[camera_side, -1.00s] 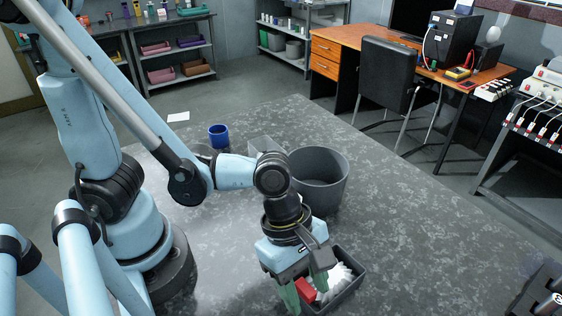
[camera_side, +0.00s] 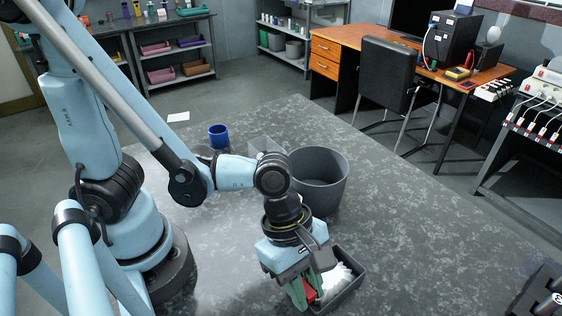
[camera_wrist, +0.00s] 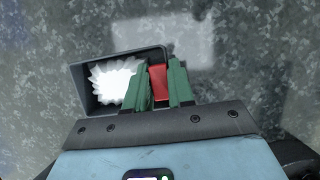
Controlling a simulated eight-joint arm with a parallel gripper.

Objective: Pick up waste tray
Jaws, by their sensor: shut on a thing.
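The waste tray (camera_side: 350,292) is a dark grey open box with white crumpled waste (camera_side: 338,276) in it, standing on the grey speckled table. In the wrist view the tray (camera_wrist: 82,88) lies left of centre, with the white waste (camera_wrist: 117,80) inside. A red grip piece (camera_wrist: 158,82) is at the tray's right end and shows partly in the side view (camera_side: 310,291). My gripper (camera_wrist: 160,85) points down with its green fingers on both sides of the red piece, shut on it. The fingers hide part of the tray's near end.
A large grey bin (camera_side: 320,181) stands just behind my gripper. A blue cup (camera_side: 219,136) and a clear container (camera_side: 266,146) are farther back. A dark rack (camera_side: 541,292) is at the lower right edge.

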